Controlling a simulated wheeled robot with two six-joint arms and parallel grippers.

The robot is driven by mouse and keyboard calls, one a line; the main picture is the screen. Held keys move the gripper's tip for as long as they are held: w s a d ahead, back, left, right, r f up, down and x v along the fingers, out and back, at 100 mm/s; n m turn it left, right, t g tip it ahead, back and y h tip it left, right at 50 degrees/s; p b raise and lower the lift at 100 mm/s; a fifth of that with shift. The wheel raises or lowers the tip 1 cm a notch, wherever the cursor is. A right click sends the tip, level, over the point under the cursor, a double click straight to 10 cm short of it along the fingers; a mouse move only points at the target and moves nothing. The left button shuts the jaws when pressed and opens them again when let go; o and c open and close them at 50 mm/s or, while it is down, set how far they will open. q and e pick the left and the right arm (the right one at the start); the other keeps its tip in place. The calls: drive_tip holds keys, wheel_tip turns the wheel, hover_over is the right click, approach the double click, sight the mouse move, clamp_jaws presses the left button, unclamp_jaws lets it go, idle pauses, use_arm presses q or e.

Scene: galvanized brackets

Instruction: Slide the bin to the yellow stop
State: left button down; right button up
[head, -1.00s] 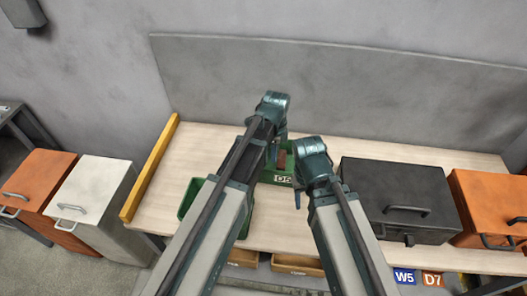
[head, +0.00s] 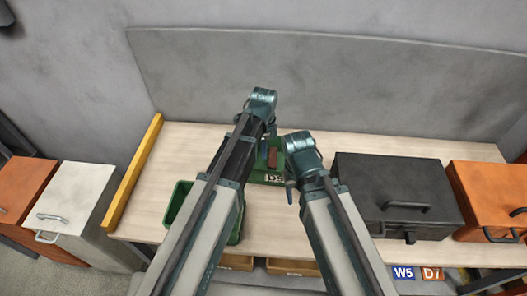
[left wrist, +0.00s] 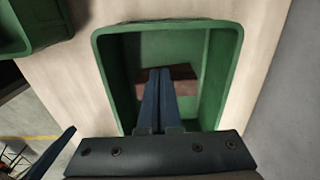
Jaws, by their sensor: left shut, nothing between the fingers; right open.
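The green bin with a white label (head: 272,180) stands on the bench, partly hidden behind my left arm. In the left wrist view its open rim (left wrist: 233,70) surrounds a brownish block (left wrist: 182,72). My left gripper (head: 263,152) is shut and empty, its blue fingers pointing down at the bin; in the left wrist view the fingers (left wrist: 159,72) overlap the bin's opening. Whether they touch a wall cannot be told. The yellow stop (head: 136,172) is a long bar along the bench's left edge. My right gripper (head: 290,193) is open, right of the bin, nearer the front.
A second green bin (head: 176,203) stands between the labelled bin and the yellow stop, nearer the front. A black case (head: 390,185) and an orange case (head: 490,190) stand on the right. A grey back panel (head: 330,80) rises behind. Bare bench (head: 180,150) lies left of the labelled bin.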

sight(264, 164)
use_arm(q)
wheel_tip(264, 164, down, 7)
drive_tip(key=b, duration=0.5)
drive_tip(key=shift+r+b, duration=0.1)
drive_tip(key=shift+b, duration=0.3)
use_arm(e)
wheel_tip(264, 164, down, 7)
drive_tip(key=shift+r, duration=0.1)
use_arm(q)
drive_tip(key=a, duration=0.3)
drive_tip(key=shift+a+r, duration=0.25)
drive_tip(key=shift+a, duration=0.05)
use_arm(e)
drive_tip(key=shift+r, duration=0.2)
use_arm(q)
drive_tip(key=shift+a+p, duration=0.2)
drive_tip(key=shift+p, duration=0.1)
drive_tip(key=a, duration=4)
drive_tip(key=shift+a, duration=0.4)
drive_tip(key=shift+d, duration=0.1)
